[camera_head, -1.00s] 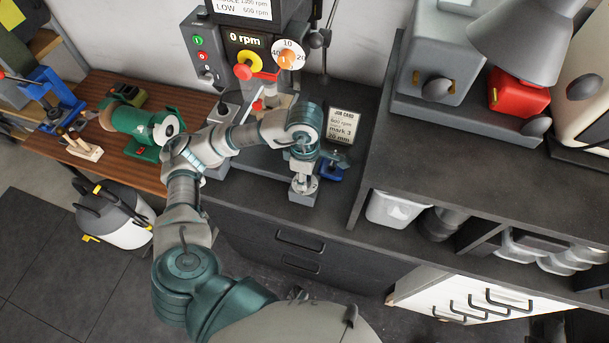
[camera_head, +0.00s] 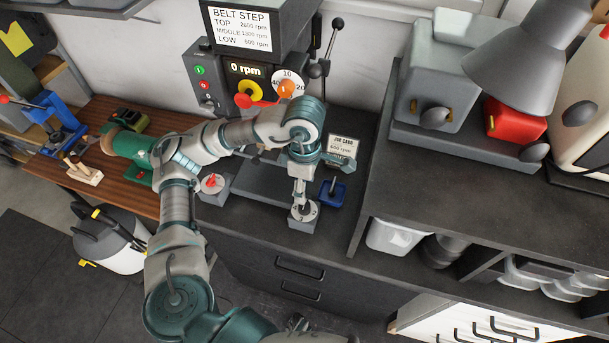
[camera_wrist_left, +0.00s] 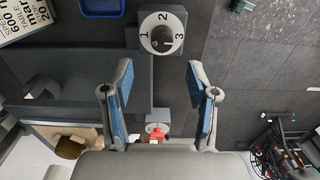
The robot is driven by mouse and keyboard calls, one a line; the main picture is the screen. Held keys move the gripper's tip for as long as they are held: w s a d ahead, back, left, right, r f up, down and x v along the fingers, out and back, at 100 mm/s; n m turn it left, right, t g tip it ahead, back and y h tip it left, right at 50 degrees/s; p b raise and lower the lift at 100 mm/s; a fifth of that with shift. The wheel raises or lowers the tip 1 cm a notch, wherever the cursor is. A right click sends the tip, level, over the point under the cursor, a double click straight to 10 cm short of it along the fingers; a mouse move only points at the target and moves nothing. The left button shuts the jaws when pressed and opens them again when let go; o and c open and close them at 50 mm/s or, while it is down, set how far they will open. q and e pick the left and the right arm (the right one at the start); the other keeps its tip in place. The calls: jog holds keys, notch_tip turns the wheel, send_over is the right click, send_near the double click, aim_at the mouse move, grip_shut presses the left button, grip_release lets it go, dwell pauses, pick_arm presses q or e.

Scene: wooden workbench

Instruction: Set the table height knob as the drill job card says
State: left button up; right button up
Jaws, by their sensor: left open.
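The table height knob (camera_head: 304,212) is a dark round knob on a pale dial, set on a grey block at the bench's front edge. In the left wrist view the knob (camera_wrist_left: 162,38) shows with the numbers 1, 2 and 3 around it; I cannot surely read its pointer. My left gripper (camera_head: 304,192) is over the knob; in the wrist view the open fingers (camera_wrist_left: 160,80) have nothing between them and the knob lies beyond their tips. The job card (camera_head: 342,146) stands behind, partly covered by my arm, its lower lines hidden. My right gripper is out of view.
The drill's front (camera_head: 250,85) shows 0 rpm, an orange-pointer dial and a yellow-and-red switch. A grey box with a red knob (camera_head: 211,184) sits left of the drill base. A blue tray (camera_head: 333,194) is close right of the knob. A shelf unit (camera_head: 470,190) stands at the right.

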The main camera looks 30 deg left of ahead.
pick_arm(q)
jog(key=shift+r, duration=1.75)
jog(key=shift+r, duration=0.1)
